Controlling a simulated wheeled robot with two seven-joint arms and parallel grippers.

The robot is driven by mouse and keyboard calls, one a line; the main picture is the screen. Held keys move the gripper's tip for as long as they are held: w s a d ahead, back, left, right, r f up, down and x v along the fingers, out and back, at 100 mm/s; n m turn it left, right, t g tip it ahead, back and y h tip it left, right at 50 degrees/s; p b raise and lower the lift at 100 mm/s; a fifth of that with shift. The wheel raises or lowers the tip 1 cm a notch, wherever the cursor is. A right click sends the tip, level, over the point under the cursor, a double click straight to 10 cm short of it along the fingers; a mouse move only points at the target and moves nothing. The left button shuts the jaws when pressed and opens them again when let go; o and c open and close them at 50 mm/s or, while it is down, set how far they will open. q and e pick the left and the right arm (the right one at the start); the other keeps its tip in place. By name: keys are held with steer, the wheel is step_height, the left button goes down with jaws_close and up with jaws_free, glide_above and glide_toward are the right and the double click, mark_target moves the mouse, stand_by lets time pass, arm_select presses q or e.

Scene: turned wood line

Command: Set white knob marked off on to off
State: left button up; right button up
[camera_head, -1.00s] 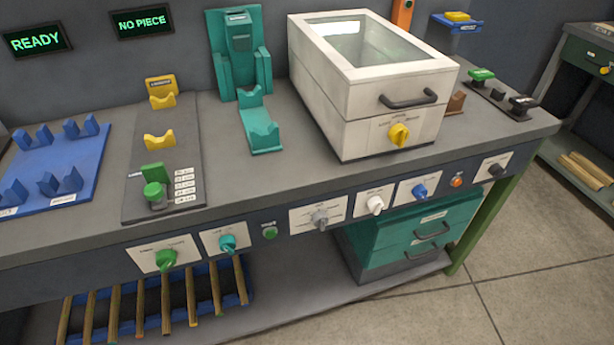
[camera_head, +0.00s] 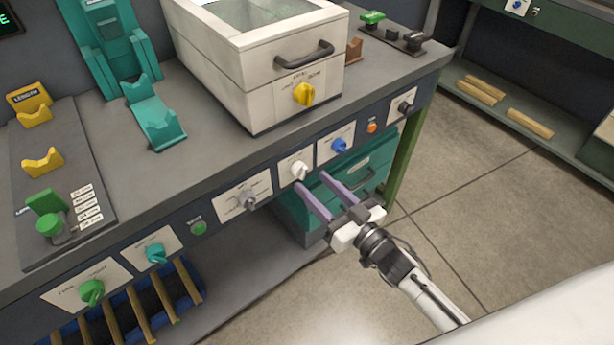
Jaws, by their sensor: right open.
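The white knob (camera_head: 299,171) sits on a white label plate on the bench's front panel, between a grey knob (camera_head: 249,202) on its left and a blue knob (camera_head: 339,146) on its right. The plate's lettering is too small to read. My right gripper (camera_head: 310,182) comes in from the lower right with its two long purple fingers spread apart and empty. The fingertips are just below and to the right of the white knob. I cannot tell whether they touch the panel. My left gripper is not in view.
A yellow knob (camera_head: 304,94) is on the white lidded box (camera_head: 262,70) above. An orange button (camera_head: 372,127) and a black knob (camera_head: 405,107) are further right on the panel. Teal drawers (camera_head: 360,173) stand below. Floor at the right is clear.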

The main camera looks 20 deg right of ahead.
mark_target(305, 175)
steer(key=x, duration=0.4)
steer(key=c, duration=1.1)
steer(key=shift+o, duration=0.2)
steer(key=shift+n, duration=0.3)
steer(key=n, duration=0.4)
steer(key=shift+n, duration=2.2)
